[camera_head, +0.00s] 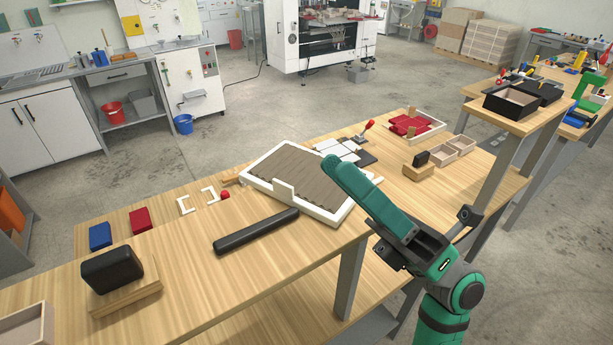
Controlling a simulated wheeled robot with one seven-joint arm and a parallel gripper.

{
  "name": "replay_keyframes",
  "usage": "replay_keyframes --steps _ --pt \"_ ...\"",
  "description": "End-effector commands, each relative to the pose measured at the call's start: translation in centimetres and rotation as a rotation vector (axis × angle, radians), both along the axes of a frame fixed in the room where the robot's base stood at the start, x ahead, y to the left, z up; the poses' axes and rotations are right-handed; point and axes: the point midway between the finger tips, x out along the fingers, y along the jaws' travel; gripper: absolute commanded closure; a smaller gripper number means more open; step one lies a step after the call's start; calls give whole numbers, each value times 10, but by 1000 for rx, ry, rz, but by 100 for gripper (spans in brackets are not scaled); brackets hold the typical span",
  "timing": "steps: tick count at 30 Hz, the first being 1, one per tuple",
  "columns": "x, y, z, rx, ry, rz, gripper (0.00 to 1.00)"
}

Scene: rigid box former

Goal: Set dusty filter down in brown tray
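My gripper (398,238) comes in from the lower right and appears shut on one end of a long teal slab with rounded edges. This slab (355,187) seems to be the dusty filter; no dust can be made out on it. It is held tilted, its free end up and left, overlapping the right part of the brown tray in the picture. The brown tray (285,172) has a ribbed brown floor and a pale rim with a notched front, and lies empty on the wooden table. The fingertips are partly hidden, and the height of the slab over the tray cannot be told.
A black bar (256,232) lies in front of the tray on the table (200,275). White cards (340,150), a red-handled tool (365,130) and a tray with red parts (412,125) stand behind it. A black block (112,270) sits on a wooden stand at left.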

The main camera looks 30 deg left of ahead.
Motion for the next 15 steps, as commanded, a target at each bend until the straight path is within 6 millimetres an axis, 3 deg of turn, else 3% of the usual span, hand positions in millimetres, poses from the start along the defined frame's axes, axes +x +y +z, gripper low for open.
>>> replay_keyframes --steps 6,15 --pt "-10 28 17 -218 -233 -44 73" --pt "-10 59 16 -547 -520 -116 73"
